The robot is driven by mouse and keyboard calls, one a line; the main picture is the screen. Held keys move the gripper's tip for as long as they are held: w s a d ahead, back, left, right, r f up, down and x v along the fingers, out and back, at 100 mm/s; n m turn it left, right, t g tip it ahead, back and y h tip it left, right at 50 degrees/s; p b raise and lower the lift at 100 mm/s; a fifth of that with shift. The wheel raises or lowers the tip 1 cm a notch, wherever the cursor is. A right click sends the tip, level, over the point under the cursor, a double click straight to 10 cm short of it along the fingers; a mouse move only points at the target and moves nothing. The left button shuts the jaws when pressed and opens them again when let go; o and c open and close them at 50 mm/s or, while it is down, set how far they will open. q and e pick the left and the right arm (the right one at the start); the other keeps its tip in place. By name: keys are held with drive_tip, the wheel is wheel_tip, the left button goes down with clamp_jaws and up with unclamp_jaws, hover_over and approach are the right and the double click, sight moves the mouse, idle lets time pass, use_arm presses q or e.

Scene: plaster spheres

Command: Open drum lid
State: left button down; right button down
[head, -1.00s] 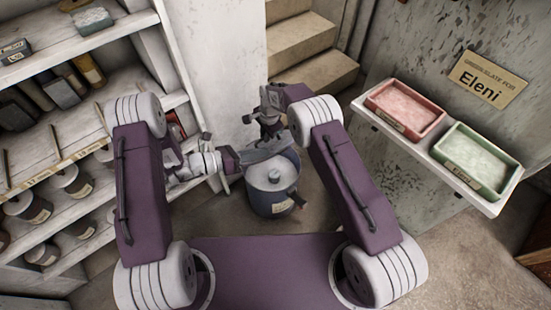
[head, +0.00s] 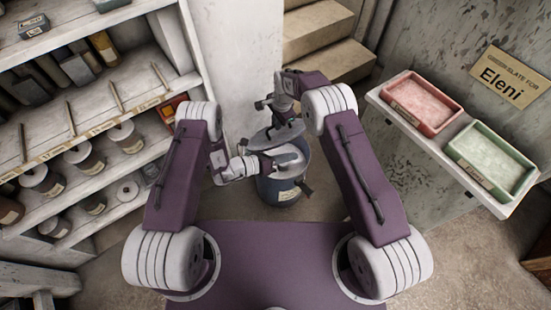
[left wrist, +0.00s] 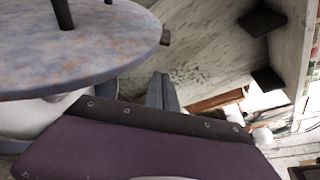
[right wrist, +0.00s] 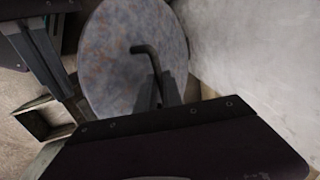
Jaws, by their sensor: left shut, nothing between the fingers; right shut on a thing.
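The blue-grey drum (head: 272,192) stands on the floor between my arms, with its pale contents (head: 293,157) partly showing. Its round, mottled grey lid (head: 262,138) is off the drum's mouth and tilted above its rear left side. My right gripper (head: 285,121) is shut on the lid's dark bent handle (right wrist: 148,62), which also shows in the left wrist view (left wrist: 64,14). My left gripper (left wrist: 162,88) is shut and empty, low beside the drum's mouth and below the lid. In the head view its fingertips are hard to make out.
A shelf with jars and boxes (head: 75,150) stands at the left. A white wall post (head: 245,80) and stone steps (head: 318,35) are behind the drum. At the right, a ledge (head: 440,150) holds a red tray (head: 408,118) and a green tray (head: 470,172).

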sight(291, 140)
use_arm(q)
drive_tip(key=shift+w+a+r, duration=0.35)
drive_tip(key=shift+w+r, duration=0.2)
drive_tip(key=shift+r, duration=0.2)
drive_tip(key=shift+w+a+r, duration=0.3)
drive_tip(key=shift+w+r, duration=0.25)
drive_tip(key=shift+r, duration=0.2)
drive_tip(key=shift+w+a+r, duration=0.4)
drive_tip(key=shift+w+r, duration=0.15)
drive_tip(key=shift+r, duration=0.05)
use_arm(e)
drive_tip(key=shift+f, duration=0.2)
use_arm(q)
drive_tip(key=shift+r, duration=0.1)
use_arm(e)
drive_tip(key=c, duration=1.5)
unclamp_jaws()
drive_tip(key=shift+s+d, duration=0.1)
drive_tip(key=shift+s, duration=0.05)
use_arm(q)
drive_tip(key=shift+w, duration=0.1)
